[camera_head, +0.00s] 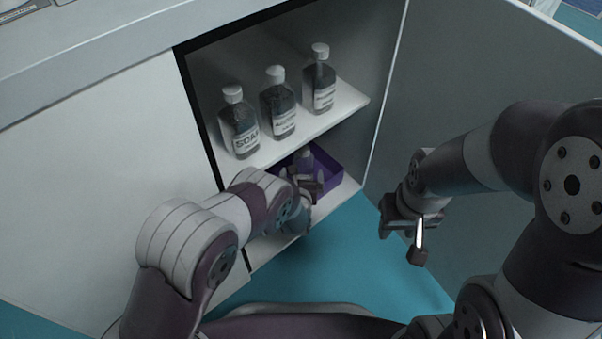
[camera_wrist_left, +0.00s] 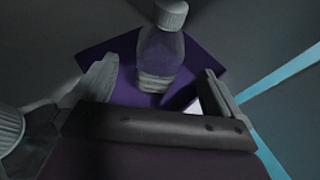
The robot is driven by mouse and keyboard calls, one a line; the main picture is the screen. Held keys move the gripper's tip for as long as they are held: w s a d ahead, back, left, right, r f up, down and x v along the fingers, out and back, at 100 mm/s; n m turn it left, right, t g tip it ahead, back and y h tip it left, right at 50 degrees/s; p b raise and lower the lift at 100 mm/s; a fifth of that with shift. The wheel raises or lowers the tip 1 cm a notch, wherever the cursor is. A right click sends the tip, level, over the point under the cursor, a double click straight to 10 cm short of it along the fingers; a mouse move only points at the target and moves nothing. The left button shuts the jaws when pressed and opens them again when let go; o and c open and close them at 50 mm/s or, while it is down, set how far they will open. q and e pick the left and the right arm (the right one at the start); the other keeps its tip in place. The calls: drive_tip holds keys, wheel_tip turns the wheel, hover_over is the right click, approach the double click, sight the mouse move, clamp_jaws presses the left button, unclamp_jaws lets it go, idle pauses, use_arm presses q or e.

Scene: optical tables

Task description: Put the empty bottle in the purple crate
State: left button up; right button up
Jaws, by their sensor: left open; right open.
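The empty bottle (camera_wrist_left: 160,55), clear with a grey cap, stands roughly upright inside the purple crate (camera_wrist_left: 110,57) in the left wrist view. In the head view the bottle (camera_head: 304,160) shows in the crate (camera_head: 328,162) on the cabinet's lower shelf, partly hidden by my left gripper. My left gripper (camera_wrist_left: 160,82) is open, its fingers on either side of the bottle and apart from it as far as I can tell. My right gripper (camera_head: 405,228) is open and empty, to the right of the crate, outside the cabinet.
Three labelled bottles, such as the soap bottle (camera_head: 239,125), stand on the upper shelf (camera_head: 335,112) above the crate. The open cabinet door (camera_head: 480,80) is on the right. A ribbed white cap (camera_wrist_left: 10,128) shows close at the left wrist view's edge. The teal floor in front is clear.

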use_arm(q)
drive_tip(key=shift+p+v, duration=0.5)
drive_tip(key=shift+v, duration=1.65)
